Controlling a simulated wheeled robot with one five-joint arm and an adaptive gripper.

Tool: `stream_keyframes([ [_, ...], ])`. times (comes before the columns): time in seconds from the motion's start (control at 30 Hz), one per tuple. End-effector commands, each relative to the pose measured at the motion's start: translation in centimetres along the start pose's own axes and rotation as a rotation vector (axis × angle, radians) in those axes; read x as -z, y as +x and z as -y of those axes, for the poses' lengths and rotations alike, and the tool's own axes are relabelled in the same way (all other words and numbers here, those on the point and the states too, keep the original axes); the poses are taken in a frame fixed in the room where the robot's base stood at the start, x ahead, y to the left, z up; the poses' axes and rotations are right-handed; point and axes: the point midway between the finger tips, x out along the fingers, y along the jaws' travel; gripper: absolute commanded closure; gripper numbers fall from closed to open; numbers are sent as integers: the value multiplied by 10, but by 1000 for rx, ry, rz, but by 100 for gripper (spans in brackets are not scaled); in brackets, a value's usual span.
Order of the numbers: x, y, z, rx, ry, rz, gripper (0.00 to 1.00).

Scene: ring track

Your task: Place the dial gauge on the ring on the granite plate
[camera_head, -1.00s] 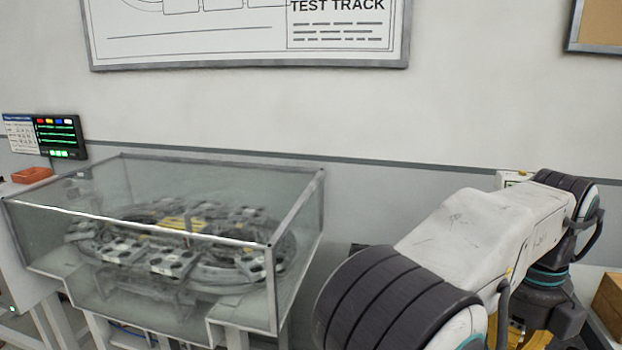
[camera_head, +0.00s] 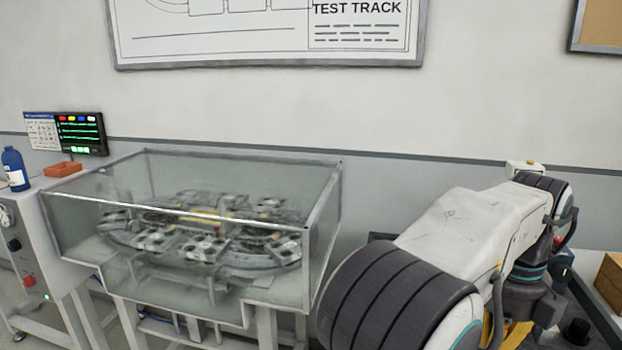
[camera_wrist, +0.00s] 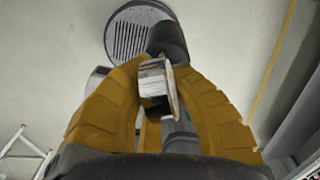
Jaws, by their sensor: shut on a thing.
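In the wrist view, the orange fingers of my gripper (camera_wrist: 163,76) are closed around a shiny metal round piece (camera_wrist: 155,84) with a thin rim, seen nearly edge-on. It looks like the dial gauge. Its dial face cannot be read, and its lower part is hidden between the fingers. In the head view, my arm covers most of the gripper and the gauge cannot be made out. I cannot identify the granite plate or the ring on it in either view.
A glass-covered case (camera_head: 322,225) with a round track (camera_head: 215,240) stands left of my arm. A control cabinet (camera_head: 22,240), monitor (camera_head: 80,134), blue bottle (camera_head: 15,168) and orange tray (camera_head: 62,169) are at left. The wrist view shows floor with a round grate (camera_wrist: 128,38).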

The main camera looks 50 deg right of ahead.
Motion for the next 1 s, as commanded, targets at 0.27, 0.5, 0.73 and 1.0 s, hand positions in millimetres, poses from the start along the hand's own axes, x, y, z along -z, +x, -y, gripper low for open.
stream_keyframes([
  [0.27, -38, 13, -22, 1, -273, 1, 100],
  [0.5, -89, 36, -66, -1, -679, -2, 100],
  [0.73, -143, 68, -143, -1, -1230, -2, 100],
  [1.0, -176, 107, -252, -1, -1874, -2, 100],
])
